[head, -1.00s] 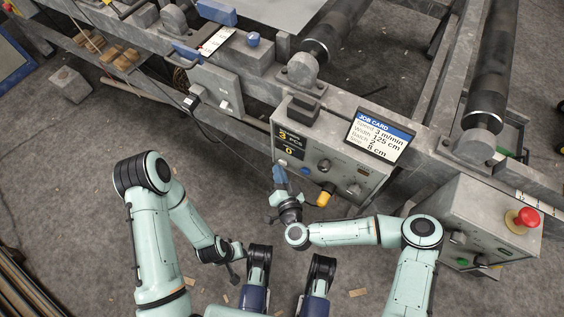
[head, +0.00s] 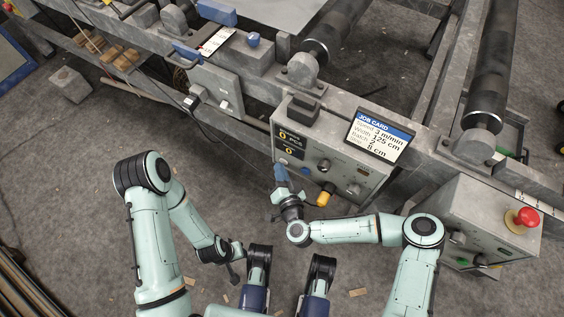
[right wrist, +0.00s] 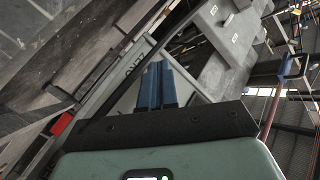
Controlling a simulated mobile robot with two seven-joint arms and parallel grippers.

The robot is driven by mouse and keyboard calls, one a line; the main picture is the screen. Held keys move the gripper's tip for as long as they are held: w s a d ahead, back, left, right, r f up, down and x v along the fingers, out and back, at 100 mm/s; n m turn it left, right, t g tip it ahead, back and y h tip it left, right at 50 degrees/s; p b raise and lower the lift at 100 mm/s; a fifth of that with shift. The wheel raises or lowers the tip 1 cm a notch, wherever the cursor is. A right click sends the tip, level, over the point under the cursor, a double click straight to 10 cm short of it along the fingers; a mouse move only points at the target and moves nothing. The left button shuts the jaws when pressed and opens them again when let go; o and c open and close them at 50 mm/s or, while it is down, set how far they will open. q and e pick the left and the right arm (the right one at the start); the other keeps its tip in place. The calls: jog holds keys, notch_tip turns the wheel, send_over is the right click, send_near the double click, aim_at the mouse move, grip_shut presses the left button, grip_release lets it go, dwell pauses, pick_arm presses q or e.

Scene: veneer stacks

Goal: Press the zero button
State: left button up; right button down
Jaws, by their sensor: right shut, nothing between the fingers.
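The grey control panel (head: 345,178) on the machine's side carries a dark display (head: 289,143) that reads 0 PCS with another 0 below it. My right gripper (head: 280,172) has its blue fingers together and empty, with the tips at the panel's lower left, just under the display. In the right wrist view the shut fingers (right wrist: 157,85) point at the panel face beside a partly covered label (right wrist: 134,68) that seems to read ZERO. The zero button itself is hidden by the fingers, so contact cannot be told. My left gripper (head: 236,268) hangs low over the floor, away from the panel; its fingers are too small to judge.
A blue button (head: 306,171), dark knobs and a yellow knob (head: 324,198) sit close to the right gripper. A job card (head: 380,136) stands above the panel. A box with a red mushroom button (head: 527,217) is at the right.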

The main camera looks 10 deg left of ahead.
jog(key=shift+s+a+p, duration=0.3)
jog(key=shift+s+p, duration=0.2)
jog(key=shift+s, duration=0.35)
jog(key=s, duration=0.1)
jog(key=s+a+p, duration=0.1)
jog(key=s, duration=0.1)
jog(key=s+p, duration=0.1)
jog(key=shift+s+a, duration=0.35)
dwell(0.6)
